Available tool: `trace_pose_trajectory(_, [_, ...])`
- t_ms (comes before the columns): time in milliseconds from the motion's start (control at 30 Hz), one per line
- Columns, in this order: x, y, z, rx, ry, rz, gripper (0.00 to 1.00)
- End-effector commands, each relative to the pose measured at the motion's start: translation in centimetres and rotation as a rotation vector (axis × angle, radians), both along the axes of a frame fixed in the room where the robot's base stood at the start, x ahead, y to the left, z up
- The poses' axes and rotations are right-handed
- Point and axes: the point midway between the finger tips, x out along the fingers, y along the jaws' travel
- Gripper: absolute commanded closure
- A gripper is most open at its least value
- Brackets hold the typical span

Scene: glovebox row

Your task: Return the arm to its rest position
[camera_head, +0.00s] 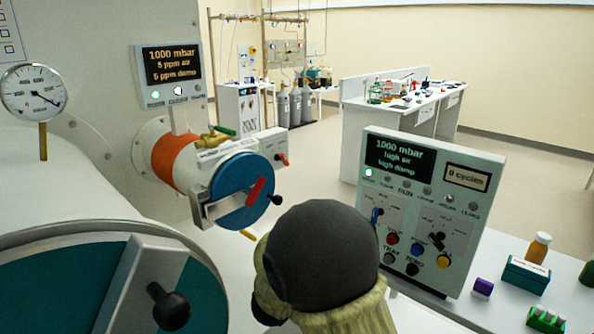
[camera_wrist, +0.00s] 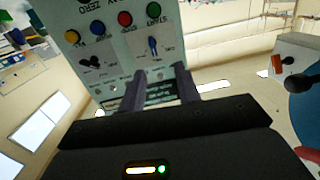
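My arm (camera_head: 322,255) shows in the head view as a dark rounded joint with a cream sleeve, in front of the white control panel's left side. My gripper is hidden behind it there. In the wrist view my gripper (camera_wrist: 161,78) has its two dark fingers apart, with nothing seen between them but the panel behind. The control panel (camera_head: 455,205) reads 1000 mbar, high air, high damp, and 0 cycles. It also shows upside down beyond the fingers in the wrist view (camera_wrist: 110,55); I cannot tell the distance.
A small antechamber with a blue door (camera_head: 232,208) and red handle stands left of my arm. A large teal round door (camera_head: 60,290) is at lower left. A teal box (camera_head: 525,274), an amber bottle (camera_head: 538,247) and a green rack (camera_head: 545,319) are on the right bench. Open floor lies behind.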

Motion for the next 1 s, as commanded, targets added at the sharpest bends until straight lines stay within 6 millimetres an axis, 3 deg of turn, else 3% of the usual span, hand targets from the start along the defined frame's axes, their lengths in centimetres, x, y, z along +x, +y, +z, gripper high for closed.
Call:
trace_pose_trajectory(233, [1.2, -0.3, 0.8, 0.187, 0.175, 0.257, 0.67])
trace_pose_trajectory(467, [-1.6, 0.2, 0.4, 0.332, 0.422, 0.476, 0.67])
trace_pose_trajectory(667, [-7.1, -0.3, 0.1, 0.409, 0.691, 0.598, 0.67])
trace_pose_trajectory(900, [-16.2, -3.0, 0.3, 0.44, 1.052, 0.632, 0.67])
trace_pose_trajectory(1000, [-19.1, -4.2, 0.4, 0.437, 1.164, 0.618, 0.67])
